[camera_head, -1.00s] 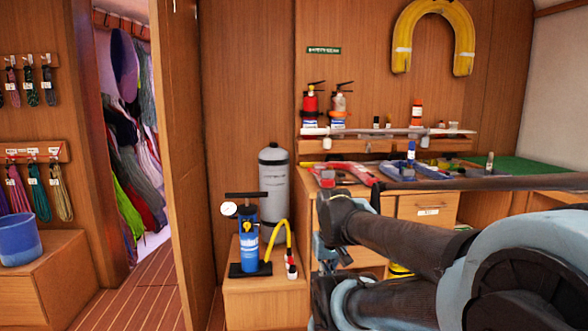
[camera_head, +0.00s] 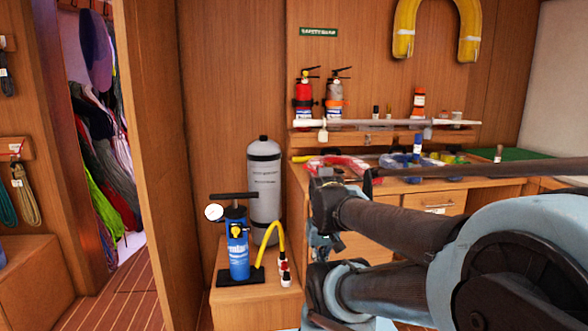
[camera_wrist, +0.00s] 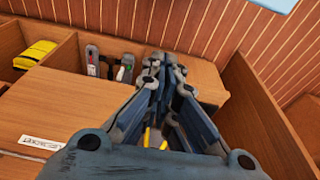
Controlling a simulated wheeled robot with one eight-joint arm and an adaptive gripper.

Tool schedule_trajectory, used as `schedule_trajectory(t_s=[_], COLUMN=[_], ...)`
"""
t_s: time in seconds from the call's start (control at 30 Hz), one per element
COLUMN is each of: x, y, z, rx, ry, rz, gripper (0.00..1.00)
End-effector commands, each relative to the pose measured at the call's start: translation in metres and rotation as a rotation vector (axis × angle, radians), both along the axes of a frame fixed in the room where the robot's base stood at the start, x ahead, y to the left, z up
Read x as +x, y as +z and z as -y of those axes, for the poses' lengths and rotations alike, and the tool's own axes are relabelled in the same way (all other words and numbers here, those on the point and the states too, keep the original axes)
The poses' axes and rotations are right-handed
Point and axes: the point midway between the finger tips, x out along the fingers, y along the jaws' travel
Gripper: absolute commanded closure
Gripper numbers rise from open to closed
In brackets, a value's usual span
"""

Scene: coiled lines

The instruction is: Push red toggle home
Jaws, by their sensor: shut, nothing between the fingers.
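My gripper (camera_wrist: 157,75) is shut and empty in the wrist view, its closed fingers pointing at a wooden bench top. Beyond the fingertips, slightly left, a small dark upright fitting with red and green marks (camera_wrist: 125,68) stands in a slot. The red mark may be the red toggle, but it is too small to tell its position. A grey fitting (camera_wrist: 92,60) stands left of it. I see no clear contact. In the head view, my arm covers the gripper tips and part of the bench.
A yellow object (camera_wrist: 36,53) sits in a left compartment. A wooden side panel (camera_wrist: 262,105) rises on the right. In the head view, a blue pump (camera_head: 238,245) and grey cylinder (camera_head: 264,180) stand left of my arm. Fire extinguishers (camera_head: 304,95) stand above the bench (camera_head: 410,184).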

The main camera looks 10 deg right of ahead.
Motion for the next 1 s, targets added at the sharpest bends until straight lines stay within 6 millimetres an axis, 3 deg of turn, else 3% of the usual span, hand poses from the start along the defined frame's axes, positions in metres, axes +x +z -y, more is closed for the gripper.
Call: schedule_trajectory(t_s=[0.03,0.13,0.37,0.67,1.0], x=[-0.007,-0.002,0.04,0.117,0.219], y=[0.005,0.014,0.062,0.126,0.182], z=[0.0,0.002,0.012,0.016,-0.003], rx=[-0.003,-0.019,-0.126,-0.301,-0.5], ry=[0.004,0.023,0.138,0.312,0.491], rz=[0.008,0.004,-0.031,-0.086,-0.147], gripper=[1.0,1.0,1.0,1.0,1.0])
